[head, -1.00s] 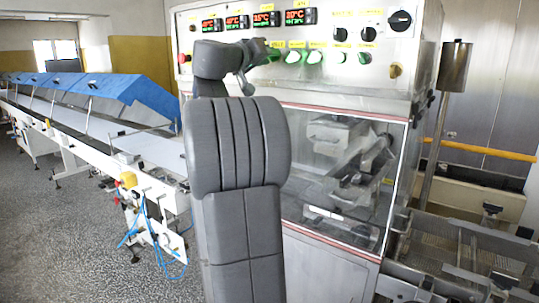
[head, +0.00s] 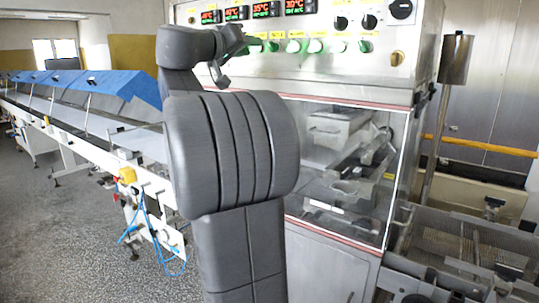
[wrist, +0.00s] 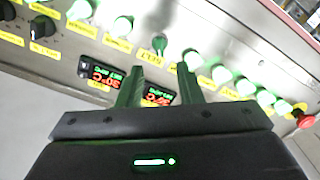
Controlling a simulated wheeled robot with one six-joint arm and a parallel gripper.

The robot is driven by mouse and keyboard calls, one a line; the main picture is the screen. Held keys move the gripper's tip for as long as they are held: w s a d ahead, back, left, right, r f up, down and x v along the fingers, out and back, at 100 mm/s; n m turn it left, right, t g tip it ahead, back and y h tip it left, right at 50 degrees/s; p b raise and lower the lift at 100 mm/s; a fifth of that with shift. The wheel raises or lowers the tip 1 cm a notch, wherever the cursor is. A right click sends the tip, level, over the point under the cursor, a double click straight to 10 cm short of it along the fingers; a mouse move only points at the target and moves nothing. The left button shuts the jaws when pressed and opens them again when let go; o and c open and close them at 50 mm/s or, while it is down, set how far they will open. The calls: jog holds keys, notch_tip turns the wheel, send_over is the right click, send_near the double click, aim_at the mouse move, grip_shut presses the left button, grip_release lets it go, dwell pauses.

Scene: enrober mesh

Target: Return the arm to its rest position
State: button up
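My arm rises in the middle of the head view, its grey links bent over at the top. My gripper (head: 240,48) is at the arm's upper end, seen small and partly hidden in front of the machine's control panel (head: 380,58). In the wrist view my gripper (wrist: 160,76) has its two greenish fingers apart with nothing between them. They point at the control panel (wrist: 215,45), which looks tilted there. Whether the fingertips touch the panel cannot be told.
The panel carries red temperature displays (head: 266,9), green-lit switches and black knobs. A red button (wrist: 306,121) shows in the wrist view. Below is a clear-windowed cabinet (head: 345,165). A long conveyor with blue covers (head: 130,85) runs left. Open floor (head: 60,235) lies at lower left.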

jog(key=p+x, duration=0.2)
jog(key=x, duration=0.6)
jog(key=shift+w+d+r+p, duration=0.2)
jog(key=shift+p, duration=0.15)
jog(key=shift+w+d+f, duration=0.15)
jog(key=shift+w, duration=0.1)
jog(key=m, duration=0.2)
jog(key=shift+s+m, duration=0.15)
jog(key=shift+m, duration=0.95)
jog(key=shift+m+p, duration=0.6)
jog(key=shift+m, duration=0.4)
jog(key=m+p, duration=0.4)
jog(key=m, duration=0.2)
jog(key=shift+p, duration=0.4)
jog(key=b, duration=0.5)
send_near(270, 46)
jog(key=s, duration=0.1)
jog(key=shift+s+a+f, duration=0.1)
jog(key=shift+a+f, duration=0.05)
jog(key=shift+a, duration=0.25)
